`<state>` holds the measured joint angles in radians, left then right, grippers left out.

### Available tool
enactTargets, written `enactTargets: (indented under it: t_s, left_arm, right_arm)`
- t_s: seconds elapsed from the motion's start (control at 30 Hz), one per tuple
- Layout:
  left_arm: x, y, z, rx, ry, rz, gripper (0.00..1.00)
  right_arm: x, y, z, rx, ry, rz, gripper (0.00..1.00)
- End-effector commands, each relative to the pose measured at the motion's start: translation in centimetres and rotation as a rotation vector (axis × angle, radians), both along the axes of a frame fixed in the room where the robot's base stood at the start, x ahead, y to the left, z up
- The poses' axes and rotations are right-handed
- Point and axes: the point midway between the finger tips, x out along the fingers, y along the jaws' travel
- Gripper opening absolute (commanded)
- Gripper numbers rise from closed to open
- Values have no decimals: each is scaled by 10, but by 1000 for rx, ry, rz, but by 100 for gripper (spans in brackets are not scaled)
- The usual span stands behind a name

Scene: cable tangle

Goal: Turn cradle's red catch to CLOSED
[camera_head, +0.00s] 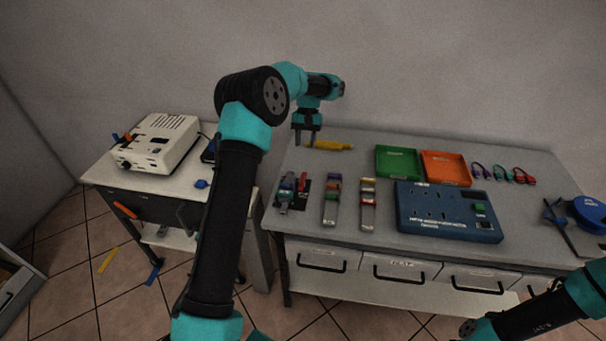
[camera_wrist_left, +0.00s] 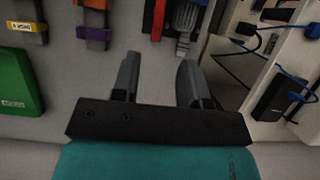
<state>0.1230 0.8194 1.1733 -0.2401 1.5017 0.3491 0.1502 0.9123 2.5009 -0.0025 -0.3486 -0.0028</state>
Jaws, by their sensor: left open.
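A dark cradle (camera_head: 286,203) lies at the left end of the long bench, with a grey connector on it and a red catch (camera_head: 303,182) beside the connector. In the left wrist view, the red catch (camera_wrist_left: 158,20) shows at the top edge on the black base, partly cut off. Whether it reads CLOSED cannot be made out. My left gripper (camera_head: 307,142) points down behind the cradle, over the back left of the bench. It is open and empty, and its fingers (camera_wrist_left: 158,78) are apart from the catch. My right gripper is out of view.
Two strap-topped holders (camera_head: 331,205) (camera_head: 367,207) stand right of the cradle. A blue panel (camera_head: 445,212), a green tray (camera_head: 398,162) and an orange tray (camera_head: 446,168) lie farther right. A yellow tool (camera_head: 333,146) lies near the gripper. A white device (camera_head: 155,142) stands on the left table.

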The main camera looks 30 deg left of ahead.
Motion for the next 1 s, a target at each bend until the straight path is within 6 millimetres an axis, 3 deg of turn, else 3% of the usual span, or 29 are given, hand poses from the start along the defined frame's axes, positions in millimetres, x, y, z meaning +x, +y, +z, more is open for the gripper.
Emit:
enactTargets:
  t_s: [0.6, 0.8, 1.0]
  left_arm:
    - [-38, -13, -95, -2, 2, 0, 40]
    - [-43, -15, -109, -1, 1, 0, 40]
    - [-43, -15, -111, -1, -1, 0, 40]
  right_arm:
    - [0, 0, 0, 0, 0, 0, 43]
    - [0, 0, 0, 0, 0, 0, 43]
    - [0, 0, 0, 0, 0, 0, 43]
